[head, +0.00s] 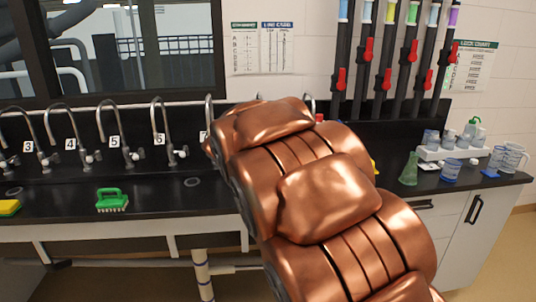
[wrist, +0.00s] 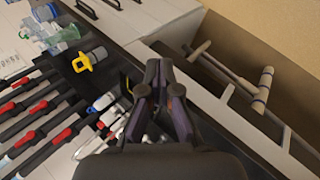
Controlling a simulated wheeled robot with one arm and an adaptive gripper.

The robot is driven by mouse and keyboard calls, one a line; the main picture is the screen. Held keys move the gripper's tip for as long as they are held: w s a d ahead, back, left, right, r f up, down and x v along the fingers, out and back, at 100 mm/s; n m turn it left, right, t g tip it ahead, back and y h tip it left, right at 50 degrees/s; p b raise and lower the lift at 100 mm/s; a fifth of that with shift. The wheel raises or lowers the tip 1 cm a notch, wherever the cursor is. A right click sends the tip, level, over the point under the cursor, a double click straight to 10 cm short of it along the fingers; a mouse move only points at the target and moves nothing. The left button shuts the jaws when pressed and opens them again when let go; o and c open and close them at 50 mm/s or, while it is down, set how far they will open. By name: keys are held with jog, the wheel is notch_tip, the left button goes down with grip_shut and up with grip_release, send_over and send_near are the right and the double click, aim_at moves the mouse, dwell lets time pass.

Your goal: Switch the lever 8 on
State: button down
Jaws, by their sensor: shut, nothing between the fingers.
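The numbered taps stand in a row along the black counter in the head view, with labels 3, 4, 5 and 6 readable, such as tap 6 (head: 160,130). Label 7 is mostly covered by my copper arm. No label 8 and no lever 8 can be made out; my arm covers that part of the row. The top of one gooseneck spout (head: 309,104) shows just right of the arm. My gripper (wrist: 159,68) appears in the wrist view with its dark fingers together and empty, above the counter edge. It is hidden in the head view.
Vertical pipes with red handles (head: 341,79) stand behind the counter. A green flask (head: 410,169) and a rack of beakers (head: 452,153) stand at right. A green brush (head: 112,200) lies at left. A yellow object (wrist: 86,62) is near my gripper in the wrist view.

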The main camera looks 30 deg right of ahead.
jog(key=w+d+n+t+h+b, duration=0.1)
jog(key=w+d+n+t+h, duration=0.2)
jog(key=w, duration=1.2)
jog(key=w+d+t+h+b, duration=0.25)
jog(key=w+d, duration=0.25)
jog(key=w, duration=0.9)
jog(key=w+a+f+n+t, duration=0.1)
jog(key=w+f+t, duration=0.1)
jog(key=w, duration=0.4)
jog(key=w+a+f+n+t, duration=0.1)
jog(key=w+f+n, duration=0.1)
jog(key=w, duration=0.4)
jog(key=shift+w+a+f+t, duration=0.35)
jog(key=shift+w+a+f, duration=0.05)
jog(key=shift+f, duration=0.05)
jog(key=shift+d+h, duration=0.15)
jog(key=shift+h, duration=0.1)
jog(key=s+d+p+x, duration=0.1)
jog(key=p+x, duration=0.5)
jog(key=x, duration=0.6)
jog(key=shift+s+d+f, duration=0.3)
jog(key=shift+s+d, duration=0.15)
jog(key=shift+d, duration=0.05)
jog(key=shift+s+d+f+b, duration=0.15)
jog(key=shift+s+b, duration=0.05)
jog(key=shift+b, duration=0.95)
